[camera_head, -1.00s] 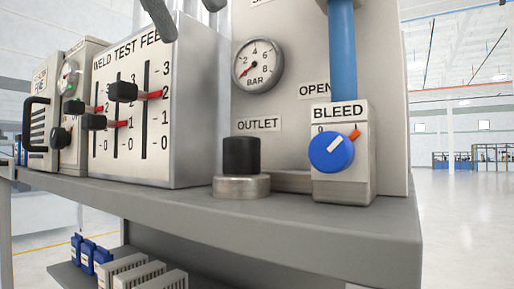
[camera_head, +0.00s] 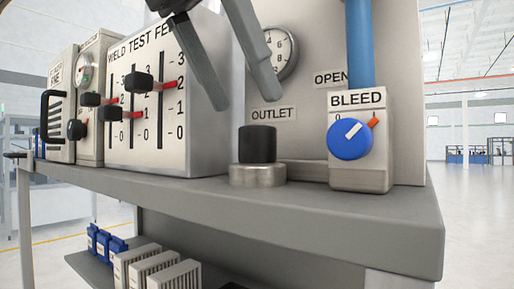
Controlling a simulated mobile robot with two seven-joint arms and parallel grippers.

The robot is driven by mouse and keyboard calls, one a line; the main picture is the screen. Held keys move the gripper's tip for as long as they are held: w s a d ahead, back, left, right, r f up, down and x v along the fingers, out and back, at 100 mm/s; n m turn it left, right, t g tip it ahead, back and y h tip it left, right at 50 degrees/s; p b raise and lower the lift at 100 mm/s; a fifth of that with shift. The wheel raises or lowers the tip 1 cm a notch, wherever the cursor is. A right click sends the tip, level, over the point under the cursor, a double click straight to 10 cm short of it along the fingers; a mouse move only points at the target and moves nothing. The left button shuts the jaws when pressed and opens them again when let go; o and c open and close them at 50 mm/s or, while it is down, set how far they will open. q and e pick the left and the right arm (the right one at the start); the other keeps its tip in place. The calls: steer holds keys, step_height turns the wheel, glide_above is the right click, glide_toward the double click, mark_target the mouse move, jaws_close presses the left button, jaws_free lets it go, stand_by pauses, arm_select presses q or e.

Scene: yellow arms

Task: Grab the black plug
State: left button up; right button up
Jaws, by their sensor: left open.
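The black plug (camera_head: 257,144) is a short upright cylinder. It sits on a round metal base (camera_head: 257,175) on the grey shelf, below the OUTLET label (camera_head: 273,114). My left gripper (camera_head: 247,103) comes in from the top, with its two grey fingers spread apart and pointing down. Its fingertips are above the plug, one to the left and one near its upper right in the picture, and nothing is between them. The gripper appears apart from the plug. My right gripper is not in view.
A BLEED box (camera_head: 359,180) with a blue knob (camera_head: 349,139) stands right of the plug, under a blue pipe (camera_head: 360,45). A slider panel (camera_head: 190,140) stands to the left. The grey shelf (camera_head: 330,220) is clear in front. A pressure gauge (camera_head: 283,50) is partly hidden by my finger.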

mark_target(258, 132)
arm_select(q)
steer(key=shift+x, duration=3)
steer(key=shift+s+a, duration=0.1)
steer(key=shift+s, duration=0.15)
jaws_close()
